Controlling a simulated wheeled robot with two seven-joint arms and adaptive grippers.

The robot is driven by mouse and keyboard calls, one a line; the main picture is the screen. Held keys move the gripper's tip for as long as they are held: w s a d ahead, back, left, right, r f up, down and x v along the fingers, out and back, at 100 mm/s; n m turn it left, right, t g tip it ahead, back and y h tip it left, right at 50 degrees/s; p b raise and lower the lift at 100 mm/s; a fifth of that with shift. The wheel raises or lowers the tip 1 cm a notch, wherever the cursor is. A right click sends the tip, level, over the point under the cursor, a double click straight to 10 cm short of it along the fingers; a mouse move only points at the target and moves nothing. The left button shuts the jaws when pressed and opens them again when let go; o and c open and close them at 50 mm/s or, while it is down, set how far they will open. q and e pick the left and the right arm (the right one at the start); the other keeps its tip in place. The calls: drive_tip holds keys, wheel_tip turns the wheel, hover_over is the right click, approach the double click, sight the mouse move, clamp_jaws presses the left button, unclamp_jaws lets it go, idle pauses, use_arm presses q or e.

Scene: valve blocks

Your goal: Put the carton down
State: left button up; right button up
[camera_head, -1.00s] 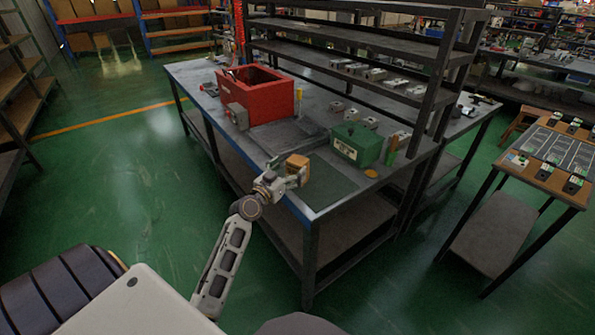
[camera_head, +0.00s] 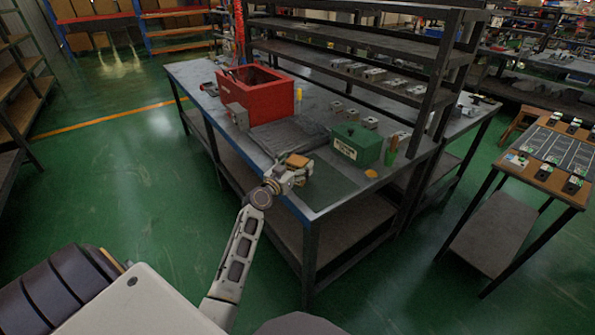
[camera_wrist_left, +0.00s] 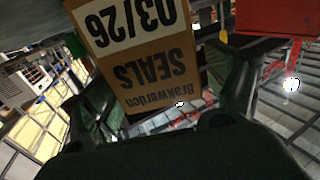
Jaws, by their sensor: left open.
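The carton (camera_head: 298,160) is a small brown box near the front edge of the workbench, with my left gripper (camera_head: 294,174) at it. In the left wrist view the carton (camera_wrist_left: 148,62) shows a printed label reading "SEALS" and "03/26", upside down. It sits between the two dark fingers of my left gripper (camera_wrist_left: 168,92), which are spread apart. The gripper is open. Its fingers hide the carton's lower part in the head view, so I cannot tell whether it touches the bench. My right gripper is not in view.
The workbench (camera_head: 328,192) has clear surface right of the carton. A green box (camera_head: 357,146) stands behind right, a dark flat tray (camera_head: 289,136) behind, and a red open bin (camera_head: 258,93) farther back. Shelves rise along the bench's far side.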

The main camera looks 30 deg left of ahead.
use_arm(q)
drive_tip(key=shift+w, duration=0.3)
drive_tip(key=shift+c, duration=0.7)
drive_tip(key=c, duration=1.3)
drive_tip(key=shift+r, duration=0.2)
